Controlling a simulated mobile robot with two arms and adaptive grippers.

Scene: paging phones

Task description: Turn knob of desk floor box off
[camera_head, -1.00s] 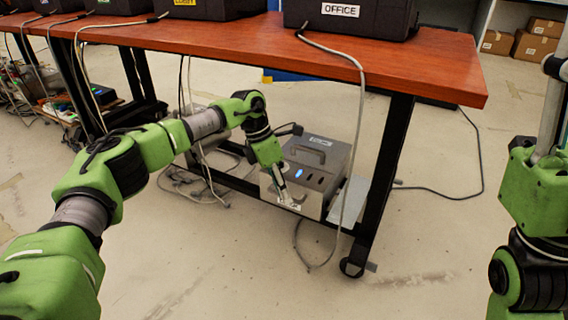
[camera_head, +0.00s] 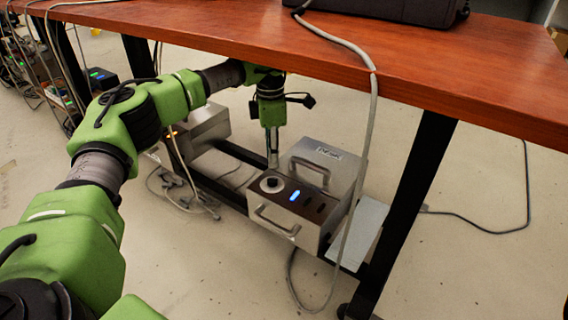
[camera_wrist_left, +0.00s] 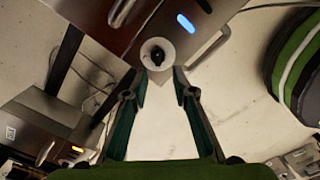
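The desk floor box (camera_head: 325,172) is a grey metal case with a top handle, standing under the wooden desk. Its dark panel has a round pale knob (camera_head: 271,184) at the left and a lit blue light beside it. In the left wrist view the knob (camera_wrist_left: 157,53) shows a black centre, and the blue light glows to its right. My left gripper (camera_head: 272,163) points down just behind the knob. In the wrist view its fingers (camera_wrist_left: 158,73) are apart, with the tips close to the knob's lower edge. I cannot tell if they touch it. My right gripper is out of view.
The desk (camera_head: 400,60) spans above my left arm and the box. A pale cable (camera_head: 362,150) hangs in front of the box. A second metal box (camera_head: 205,125) stands to the left. A black desk leg (camera_head: 408,215) is to the right.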

